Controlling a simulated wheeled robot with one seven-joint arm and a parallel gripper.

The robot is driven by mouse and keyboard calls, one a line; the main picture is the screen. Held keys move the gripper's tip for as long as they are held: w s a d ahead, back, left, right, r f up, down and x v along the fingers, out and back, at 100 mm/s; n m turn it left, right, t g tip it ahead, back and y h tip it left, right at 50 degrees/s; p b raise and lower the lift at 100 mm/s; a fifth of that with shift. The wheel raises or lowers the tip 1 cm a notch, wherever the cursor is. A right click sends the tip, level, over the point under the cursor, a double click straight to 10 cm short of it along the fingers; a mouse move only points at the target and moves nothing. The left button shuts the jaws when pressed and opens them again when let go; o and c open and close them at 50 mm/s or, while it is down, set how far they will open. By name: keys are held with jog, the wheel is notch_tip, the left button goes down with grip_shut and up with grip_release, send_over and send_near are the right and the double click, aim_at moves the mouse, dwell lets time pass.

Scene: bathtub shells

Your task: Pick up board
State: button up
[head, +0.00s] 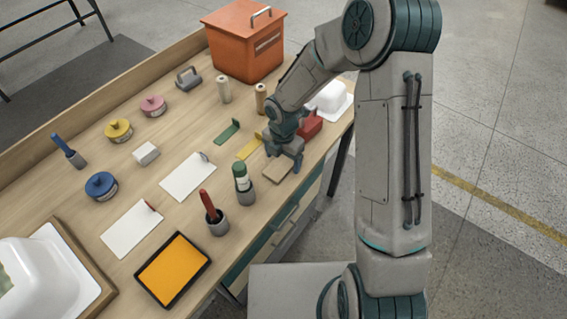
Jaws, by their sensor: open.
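A small tan wooden board (275,172) lies flat near the front edge of the workbench. I take it to be the board. My gripper (284,160) points down over its far right part, with the jaws open. The fingers cover part of the board. I cannot tell whether they touch it or hang just above it.
A yellow piece (248,148) and a green piece (228,132) lie left of the board. A red object (310,126) sits behind my gripper. An orange box (243,45) stands at the back.

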jog(key=shift+f, duration=0.35)
jog(key=c, duration=1.1)
jog(key=shift+r, duration=0.1)
